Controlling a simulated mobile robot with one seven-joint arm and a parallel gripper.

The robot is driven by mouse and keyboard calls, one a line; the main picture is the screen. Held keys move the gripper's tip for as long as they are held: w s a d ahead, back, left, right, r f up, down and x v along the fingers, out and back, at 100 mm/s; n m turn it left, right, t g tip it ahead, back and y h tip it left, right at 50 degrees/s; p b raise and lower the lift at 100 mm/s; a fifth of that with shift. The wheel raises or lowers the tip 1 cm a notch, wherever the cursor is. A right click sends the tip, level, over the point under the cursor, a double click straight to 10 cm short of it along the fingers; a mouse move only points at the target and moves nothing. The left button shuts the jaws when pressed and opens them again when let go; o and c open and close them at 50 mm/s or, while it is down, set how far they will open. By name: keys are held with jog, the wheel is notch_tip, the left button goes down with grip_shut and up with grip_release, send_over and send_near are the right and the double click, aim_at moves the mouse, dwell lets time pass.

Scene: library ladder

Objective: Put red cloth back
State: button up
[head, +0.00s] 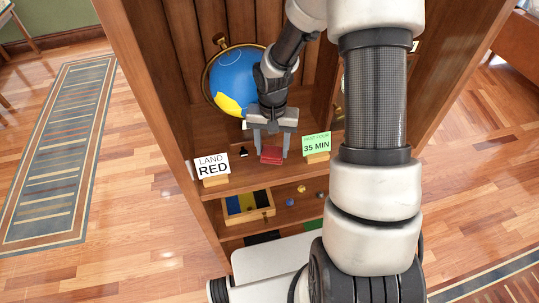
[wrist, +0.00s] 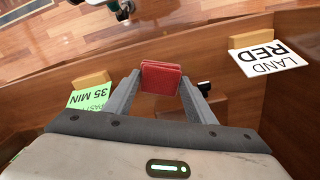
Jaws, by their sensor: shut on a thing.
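The red cloth (head: 271,155) is a small folded square between the fingers of my gripper (head: 270,153), above the upper shelf of the wooden bookcase. In the wrist view the red cloth (wrist: 161,77) sits between the two fingertips of my gripper (wrist: 160,88), which is shut on it. From these views I cannot tell whether the cloth touches the shelf. A white card reading "LAND RED" (head: 212,166) stands at the shelf's front left. A green card reading "35 MIN" (head: 316,144) stands to the right of the cloth.
A blue and yellow globe (head: 232,80) stands behind my gripper at left. A small black object (head: 243,152) lies near the white card. Below, a tray with coloured compartments (head: 248,206) and several small balls sit on the lower shelf. Wooden side walls bound the shelf.

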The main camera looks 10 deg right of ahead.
aim_at(269, 152)
notch_tip(269, 152, down, 4)
jog(key=shift+a+r, duration=0.1)
jog(key=shift+r, duration=0.15)
jog(key=shift+a+f, duration=0.2)
jog(key=shift+a, duration=0.15)
jog(key=shift+f, duration=0.15)
jog(key=o, duration=0.9)
jog(key=shift+o, duration=0.2)
